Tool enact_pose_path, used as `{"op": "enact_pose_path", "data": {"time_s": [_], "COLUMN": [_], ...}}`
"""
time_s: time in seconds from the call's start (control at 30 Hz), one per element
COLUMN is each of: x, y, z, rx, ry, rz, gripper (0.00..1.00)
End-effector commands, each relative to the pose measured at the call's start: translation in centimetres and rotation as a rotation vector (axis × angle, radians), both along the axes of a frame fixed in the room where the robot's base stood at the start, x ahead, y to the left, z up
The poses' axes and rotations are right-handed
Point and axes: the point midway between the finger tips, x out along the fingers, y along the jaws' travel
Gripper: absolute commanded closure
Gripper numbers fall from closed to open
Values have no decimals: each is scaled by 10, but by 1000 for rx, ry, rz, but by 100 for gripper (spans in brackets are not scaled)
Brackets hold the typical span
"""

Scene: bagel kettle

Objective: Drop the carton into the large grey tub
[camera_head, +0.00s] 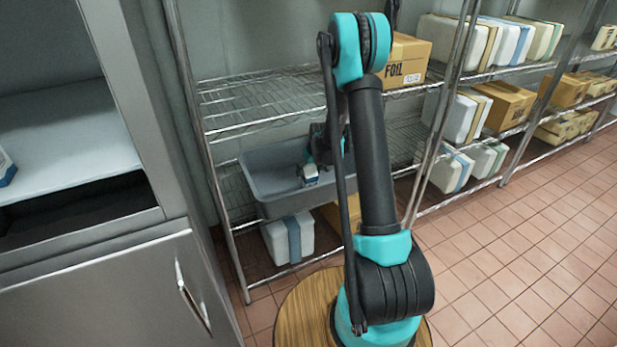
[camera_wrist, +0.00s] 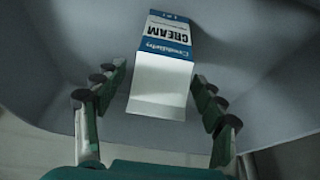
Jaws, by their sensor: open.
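The large grey tub (camera_head: 268,196) sits on a wire shelf of the rack, behind my arm. The carton (camera_wrist: 164,68), white with a blue band and the word CREAM, is inside the tub in the wrist view. It also shows small inside the tub in the head view (camera_head: 309,174). My gripper (camera_wrist: 158,95) is over the tub with its fingers spread on either side of the carton, a gap showing on both sides. It is open. My arm hides part of the tub's right side in the head view.
A wire shelf (camera_head: 262,98) lies above the tub, and a rack post (camera_head: 205,150) stands to its left. A FOIL box (camera_head: 405,62) is on the upper shelf. A white box (camera_head: 288,238) is below the tub. A metal cabinet (camera_head: 110,290) stands at left.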

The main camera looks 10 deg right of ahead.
Motion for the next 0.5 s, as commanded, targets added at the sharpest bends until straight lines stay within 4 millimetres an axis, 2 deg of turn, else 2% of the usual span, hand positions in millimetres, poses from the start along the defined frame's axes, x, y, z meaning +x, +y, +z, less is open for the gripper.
{"op": "enact_pose_path", "data": {"time_s": [0.2, 0.5], "x": [-15, -28], "y": [-4, -8], "z": [36, 69], "rx": [0, 0], "ry": [0, 0], "rz": [0, 0], "gripper": [30, 30]}}
